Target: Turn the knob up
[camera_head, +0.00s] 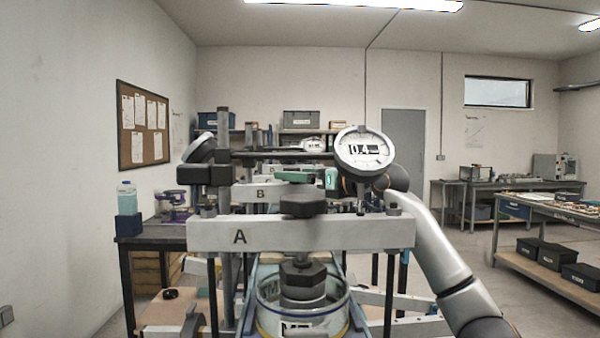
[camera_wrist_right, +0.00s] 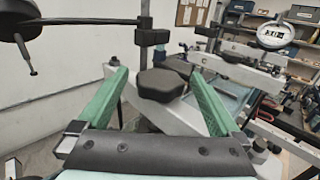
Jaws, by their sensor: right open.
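A black lobed knob (camera_head: 304,200) sits on top of the pale beam marked A (camera_head: 350,233), at its middle. It also shows in the right wrist view (camera_wrist_right: 162,84), framed between two green fingers. My right gripper (camera_wrist_right: 158,76) is open. Its fingers stand on either side of the knob in that view, with gaps to both; I cannot tell their depth exactly. In the head view, the green right gripper (camera_head: 300,177) is just above and behind the knob, partly hidden. My left gripper is not in view.
A round gauge (camera_head: 365,151) with hard-to-read digits stands above the beam's right end. A black-backed disc (camera_head: 199,148) and a post (camera_head: 223,130) stand at the left. A glass ring (camera_head: 302,306) is below the beam. Beam B (camera_head: 245,193) lies behind.

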